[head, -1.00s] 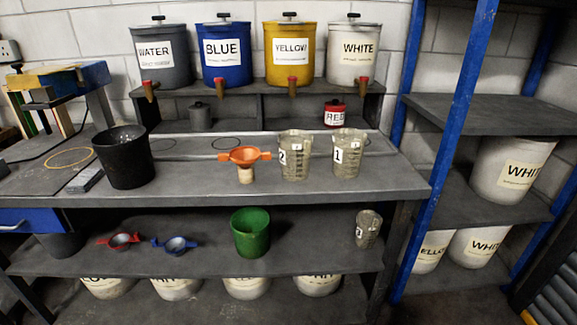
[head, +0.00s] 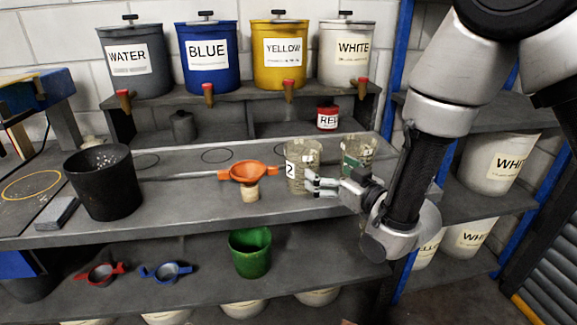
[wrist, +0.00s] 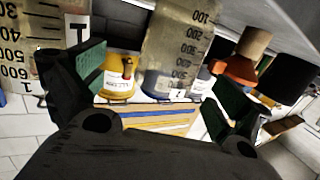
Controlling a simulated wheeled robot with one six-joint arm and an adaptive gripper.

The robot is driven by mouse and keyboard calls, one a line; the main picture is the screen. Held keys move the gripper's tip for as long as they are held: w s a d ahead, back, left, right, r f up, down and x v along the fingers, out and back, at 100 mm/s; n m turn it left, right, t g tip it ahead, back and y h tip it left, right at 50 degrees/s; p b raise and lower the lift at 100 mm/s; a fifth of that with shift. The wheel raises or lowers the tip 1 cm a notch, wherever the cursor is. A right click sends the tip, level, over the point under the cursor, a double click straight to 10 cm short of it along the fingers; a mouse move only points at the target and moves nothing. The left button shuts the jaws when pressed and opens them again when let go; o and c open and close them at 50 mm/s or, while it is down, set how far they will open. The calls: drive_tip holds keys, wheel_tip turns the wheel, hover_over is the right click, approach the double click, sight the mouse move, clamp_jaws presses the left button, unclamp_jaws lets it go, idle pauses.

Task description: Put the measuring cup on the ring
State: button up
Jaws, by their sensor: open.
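Measuring cup 2 (head: 302,165), clear and marked, stands upright on the bench. Cup 1 (head: 358,150) stands to its right, partly hidden by my gripper. My gripper (head: 320,185) is open and empty, its fingers reaching from the right beside the lower part of cup 2. In the tilted wrist view, cup 2 (wrist: 180,45) shows ahead of the gap between my fingers (wrist: 155,92); cup 1 (wrist: 38,55) is at the left. I cannot tell whether a finger touches cup 2. A thin black ring (head: 217,163) lies on the bench and a yellow ring (head: 60,181) at the far left.
An orange funnel (head: 250,173) stands left of cup 2 and a black bucket (head: 103,185) further left. Labelled paint barrels (head: 207,60) line the shelf behind. A green bucket (head: 250,257) is on the lower shelf. A blue shelf post stands right. The bench around the black rings is clear.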

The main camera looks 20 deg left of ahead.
approach(293, 150)
drive_tip(key=shift+y, duration=0.4)
drive_tip(key=x, duration=0.2)
drive_tip(key=f+x, duration=0.1)
drive_tip(key=x, duration=0.1)
drive_tip(key=shift+w+a, duration=0.6)
drive_tip(key=shift+a, duration=0.05)
drive_tip(key=c, duration=1)
drive_tip(key=shift+o, duration=0.2)
drive_tip(key=shift+r, duration=0.1)
